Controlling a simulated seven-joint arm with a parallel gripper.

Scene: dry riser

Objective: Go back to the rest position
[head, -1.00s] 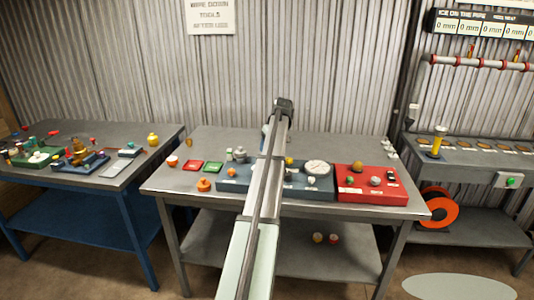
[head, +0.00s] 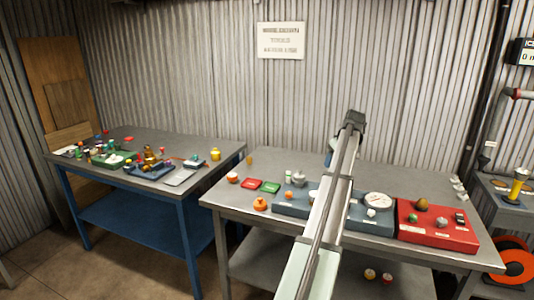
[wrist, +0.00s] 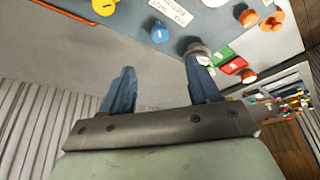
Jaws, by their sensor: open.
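My arm (head: 325,215) reaches out over the grey workbench (head: 415,178), its far end above the bench's back part. In the wrist view my gripper (wrist: 162,88) has its two blue fingers spread wide apart, with nothing between them. In the head view the gripper is mostly hidden behind the arm's end; only a bit of blue shows. A grey knob-like piece (wrist: 196,50) shows just beyond the right finger in the wrist view; whether they touch cannot be told.
The bench carries a blue-grey panel (head: 292,208) with a white gauge (head: 377,200), and a red box (head: 437,238). Red (head: 252,184) and green (head: 271,187) plates lie left. A blue-legged table (head: 228,152) with small parts stands further left. A corrugated wall is behind.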

